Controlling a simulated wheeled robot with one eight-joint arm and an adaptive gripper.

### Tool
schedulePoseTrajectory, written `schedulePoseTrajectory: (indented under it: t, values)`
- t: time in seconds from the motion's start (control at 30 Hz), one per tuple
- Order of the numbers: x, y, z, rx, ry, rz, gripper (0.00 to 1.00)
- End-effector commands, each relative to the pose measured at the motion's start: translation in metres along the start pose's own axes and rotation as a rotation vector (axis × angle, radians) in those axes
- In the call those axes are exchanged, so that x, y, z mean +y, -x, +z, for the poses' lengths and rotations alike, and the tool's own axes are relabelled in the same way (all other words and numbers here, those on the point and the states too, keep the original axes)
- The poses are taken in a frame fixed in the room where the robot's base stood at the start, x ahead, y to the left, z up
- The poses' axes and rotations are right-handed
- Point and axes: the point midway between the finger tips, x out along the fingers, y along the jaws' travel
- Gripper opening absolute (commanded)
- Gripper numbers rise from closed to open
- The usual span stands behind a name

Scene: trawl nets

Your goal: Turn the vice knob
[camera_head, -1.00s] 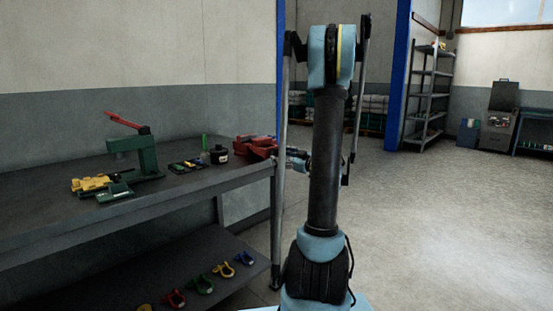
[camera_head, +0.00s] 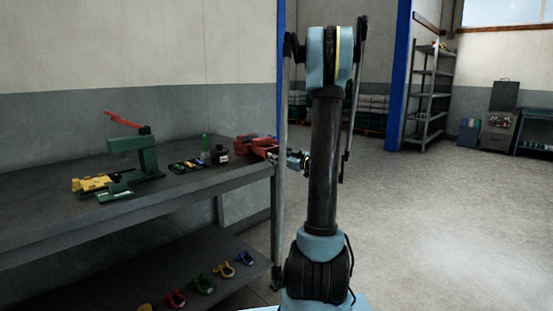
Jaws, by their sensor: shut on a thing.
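The red vice (camera_head: 254,146) sits at the right end of the dark workbench, near its front corner. My gripper (camera_head: 279,155) is small in the view, at the right side of the vice, partly behind a thin grey link of my arm. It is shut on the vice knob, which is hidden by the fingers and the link. My light-blue wrist reaches in from the right, beyond the bench end.
The workbench (camera_head: 130,209) holds a green press with a red lever (camera_head: 148,157), a yellow tool (camera_head: 93,183), a small tray (camera_head: 188,166), a green bottle (camera_head: 205,143) and a dark jar (camera_head: 219,156). Coloured shackles lie on the lower shelf (camera_head: 190,269). Floor to the right is clear.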

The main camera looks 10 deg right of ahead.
Motion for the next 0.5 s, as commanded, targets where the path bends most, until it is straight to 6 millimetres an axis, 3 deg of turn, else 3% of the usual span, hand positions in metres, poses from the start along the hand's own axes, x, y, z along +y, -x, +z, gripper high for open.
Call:
schedulePoseTrajectory:
  t: [0.5]
  values:
    - [-0.0009,0.0065,0.0020,-0.003,-0.115,-0.008,0.21]
